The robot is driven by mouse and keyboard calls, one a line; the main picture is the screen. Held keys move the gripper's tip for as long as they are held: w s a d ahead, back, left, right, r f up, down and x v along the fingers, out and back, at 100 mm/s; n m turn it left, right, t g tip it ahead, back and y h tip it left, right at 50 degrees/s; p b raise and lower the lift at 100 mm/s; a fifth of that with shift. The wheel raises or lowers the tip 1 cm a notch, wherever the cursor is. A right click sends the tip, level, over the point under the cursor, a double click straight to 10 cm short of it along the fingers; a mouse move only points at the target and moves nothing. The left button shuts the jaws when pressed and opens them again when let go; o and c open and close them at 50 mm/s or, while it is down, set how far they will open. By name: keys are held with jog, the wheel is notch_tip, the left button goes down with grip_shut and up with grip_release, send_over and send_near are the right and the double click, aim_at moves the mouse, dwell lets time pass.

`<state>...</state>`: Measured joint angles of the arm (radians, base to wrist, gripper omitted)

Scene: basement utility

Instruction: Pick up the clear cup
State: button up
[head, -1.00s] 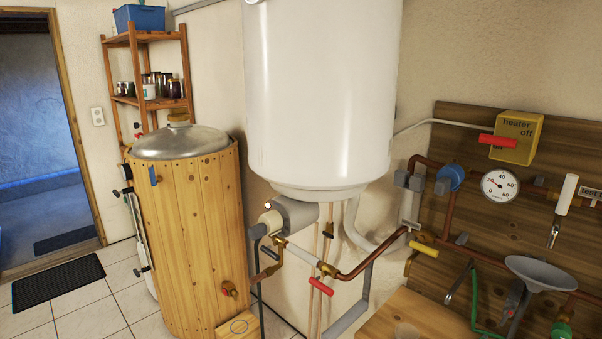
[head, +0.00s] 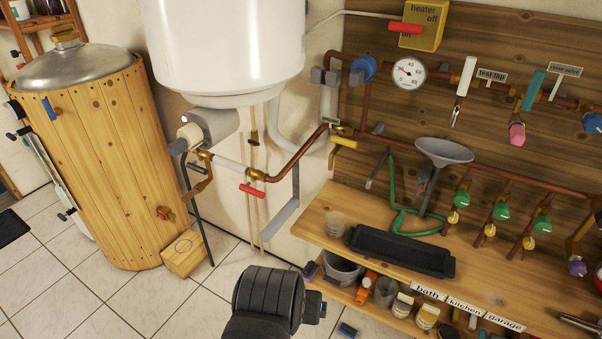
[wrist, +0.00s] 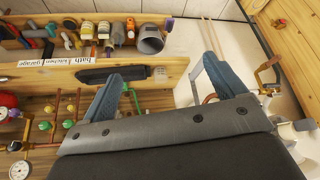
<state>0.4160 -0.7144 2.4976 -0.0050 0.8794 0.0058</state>
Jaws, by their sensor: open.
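The clear cup (head: 335,224) stands upright on the wooden bench, just left of the long black tray. It looks small and see-through. In the wrist view the cup (wrist: 161,73) shows small beside the tray's end, between my two blue fingers. My gripper (wrist: 165,80) is open, with its fingers wide apart and nothing between them at close range. In the head view my dark arm end is low in the middle, in front of and below the bench, apart from the cup.
The black tray (head: 400,251) lies right of the cup. A grey funnel (head: 444,151) and green pipes (head: 412,221) rise behind it. The shelf below holds a grey bucket (head: 342,267) and several small containers. A white tank (head: 222,50) hangs at upper left.

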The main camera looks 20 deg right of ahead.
jog(key=w+r+m+t+y, duration=0.1)
jog(key=w+t, duration=0.1)
jog(key=w, duration=0.4)
jog(key=m+g+h, duration=0.2)
jog(key=m+h, duration=0.6)
jog(key=h, duration=0.2)
send_over(335, 219)
jog(key=s+a, duration=0.5)
jog(key=a, duration=0.6)
notch_tip(335, 219, down, 16)
jog(key=x, duration=1)
jog(key=shift+s+d, duration=0.15)
jog(key=shift+d, duration=0.05)
jog(key=shift+w+x, duration=0.2)
jog(key=shift+x, duration=2.75)
jog(key=shift+a, duration=0.1)
jog(key=shift+c, duration=0.4)
